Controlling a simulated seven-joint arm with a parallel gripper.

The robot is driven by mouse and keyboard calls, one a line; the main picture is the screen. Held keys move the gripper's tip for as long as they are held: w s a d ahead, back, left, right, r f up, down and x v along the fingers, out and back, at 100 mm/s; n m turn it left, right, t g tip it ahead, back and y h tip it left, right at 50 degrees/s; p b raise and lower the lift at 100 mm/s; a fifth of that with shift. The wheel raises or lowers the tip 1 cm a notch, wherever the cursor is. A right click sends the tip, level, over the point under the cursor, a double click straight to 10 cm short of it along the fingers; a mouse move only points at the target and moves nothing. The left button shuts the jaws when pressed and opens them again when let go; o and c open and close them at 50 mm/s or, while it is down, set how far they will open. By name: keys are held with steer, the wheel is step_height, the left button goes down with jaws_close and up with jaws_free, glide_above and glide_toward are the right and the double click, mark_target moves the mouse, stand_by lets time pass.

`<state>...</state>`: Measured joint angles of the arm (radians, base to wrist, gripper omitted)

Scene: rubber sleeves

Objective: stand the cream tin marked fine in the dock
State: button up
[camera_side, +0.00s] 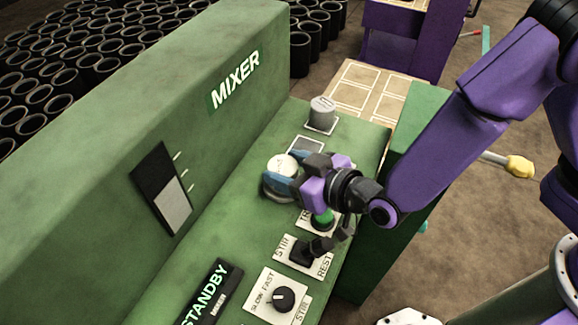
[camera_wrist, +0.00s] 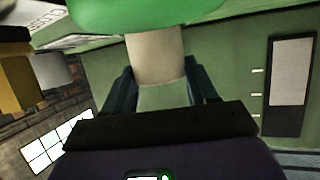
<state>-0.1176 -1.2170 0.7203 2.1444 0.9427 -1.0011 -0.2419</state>
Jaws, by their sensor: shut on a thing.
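My gripper (camera_side: 290,180) is shut on a cream tin, whose pale round top (camera_side: 282,163) shows between the bluish fingers in the side view. In the wrist view the fingers (camera_wrist: 165,85) flank the cream side of the tin (camera_wrist: 154,55). The tin looks roughly upright over the green bench. I cannot tell whether its base touches the bench, and no marking on it is readable. A grey square plate with a pale border (camera_side: 305,147) lies just behind it and looks empty. I cannot tell for certain which spot is the dock.
A grey tin (camera_side: 322,108) stands on a pale plate farther back. A green button (camera_side: 323,217) sits close beside my gripper and looms in the wrist view (camera_wrist: 150,12). A black switch (camera_side: 301,252) and a knob (camera_side: 283,298) are nearer. The mixer wall (camera_side: 110,120) rises at left.

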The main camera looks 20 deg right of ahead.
steer(key=shift+f, duration=0.2)
steer(key=o, duration=1.2)
steer(key=shift+r, duration=0.1)
steer(key=shift+s+r, duration=0.15)
steer(key=v, duration=1.1)
steer(key=shift+s+d+r, duration=0.1)
steer(key=shift+s+d, duration=0.2)
